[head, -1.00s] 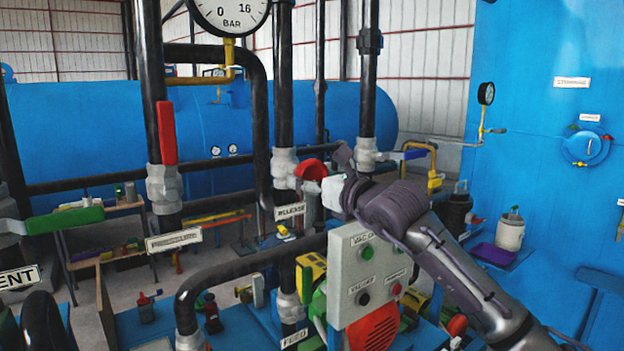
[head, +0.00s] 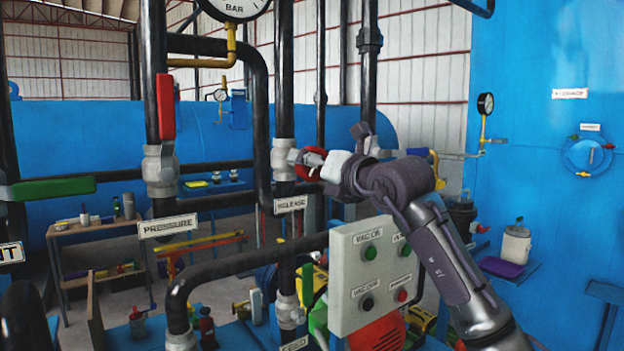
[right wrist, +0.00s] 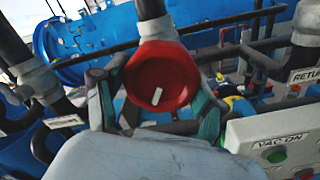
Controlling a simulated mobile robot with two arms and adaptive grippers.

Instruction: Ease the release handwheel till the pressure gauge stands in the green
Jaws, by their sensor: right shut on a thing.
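The red release handwheel (head: 312,165) sits on its grey valve body beside the vertical black pipe, above the RELEASE label (head: 291,204). My right gripper (head: 322,164) comes in from the right and is shut on it. The pressure gauge (head: 236,8) is cut off by the top edge of the head view. Only its lower rim and "BAR" show; its needle and green band are out of sight. My left gripper is not in view.
A red lever (head: 166,106) and a green lever (head: 54,188) are on pipes to the left. A grey button box (head: 375,275) stands just below my right arm. Black pipes crowd the wheel. A smaller gauge (head: 485,104) is on the blue vessel at right.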

